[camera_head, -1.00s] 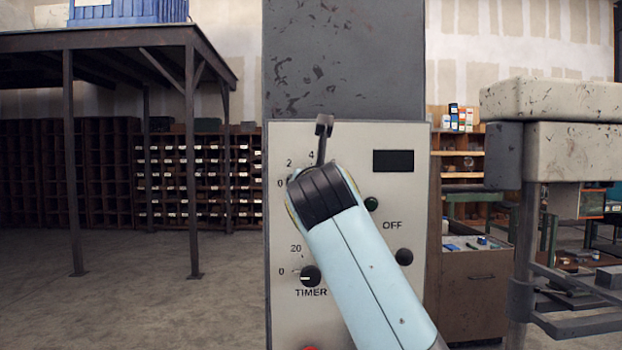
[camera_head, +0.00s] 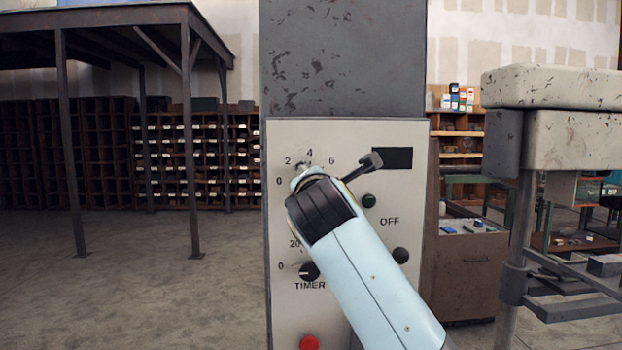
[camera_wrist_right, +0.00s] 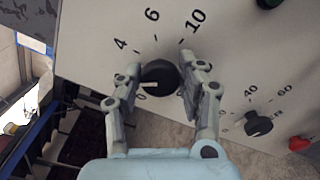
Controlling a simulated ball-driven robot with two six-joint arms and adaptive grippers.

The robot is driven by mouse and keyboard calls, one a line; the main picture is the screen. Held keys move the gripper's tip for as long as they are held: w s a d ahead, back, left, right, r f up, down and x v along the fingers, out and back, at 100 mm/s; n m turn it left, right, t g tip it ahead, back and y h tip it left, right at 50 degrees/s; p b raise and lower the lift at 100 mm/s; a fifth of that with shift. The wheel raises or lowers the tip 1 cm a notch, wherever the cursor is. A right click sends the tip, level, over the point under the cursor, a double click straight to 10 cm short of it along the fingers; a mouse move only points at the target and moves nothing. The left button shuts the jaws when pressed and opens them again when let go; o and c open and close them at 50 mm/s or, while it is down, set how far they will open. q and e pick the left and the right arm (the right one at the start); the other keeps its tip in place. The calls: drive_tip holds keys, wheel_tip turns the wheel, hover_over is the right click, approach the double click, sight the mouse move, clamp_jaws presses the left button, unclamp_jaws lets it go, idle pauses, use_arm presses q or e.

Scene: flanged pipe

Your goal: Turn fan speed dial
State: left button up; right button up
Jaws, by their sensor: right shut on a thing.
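The fan speed dial (camera_wrist_right: 160,75) is a round black knob on the pale control panel (camera_head: 345,290). In the right wrist view its white mark points left, between the 0 and the 4; the left finger covers part of the scale there. My right gripper (camera_wrist_right: 167,69) has one finger on each side of the dial and is shut on it. In the head view my right wrist hides the dial; only a bit of the gripper shows by the 2 and 4 marks. My left gripper is in neither view.
Below the dial is the timer knob (camera_head: 309,271), with a red button (camera_head: 309,343) under it. A green button (camera_head: 369,200), a dark display (camera_head: 392,158) and a black knob (camera_head: 401,255) sit on the panel's right side, near my arm.

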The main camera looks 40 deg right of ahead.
sight(309, 130)
drive_tip(key=shift+f+m+b, duration=0.15)
drive_tip(key=shift+m+b, duration=0.65)
drive_tip(key=shift+m, duration=1.75)
drive_tip(key=shift+f+m+b, duration=0.2)
drive_tip(key=shift+m+b, duration=0.55)
drive_tip(key=shift+m, duration=1.85)
drive_tip(key=shift+f+m+b, duration=0.15)
drive_tip(key=shift+m+b, duration=0.65)
drive_tip(key=shift+m, duration=1.75)
drive_tip(key=o, duration=1.1)
drive_tip(key=shift+r, duration=0.1)
drive_tip(key=shift+r, duration=0.15)
wheel_tip(309, 130, up, 10)
drive_tip(key=shift+s+f, duration=0.1)
drive_tip(key=shift+s, duration=0.05)
drive_tip(key=shift+a, duration=0.1)
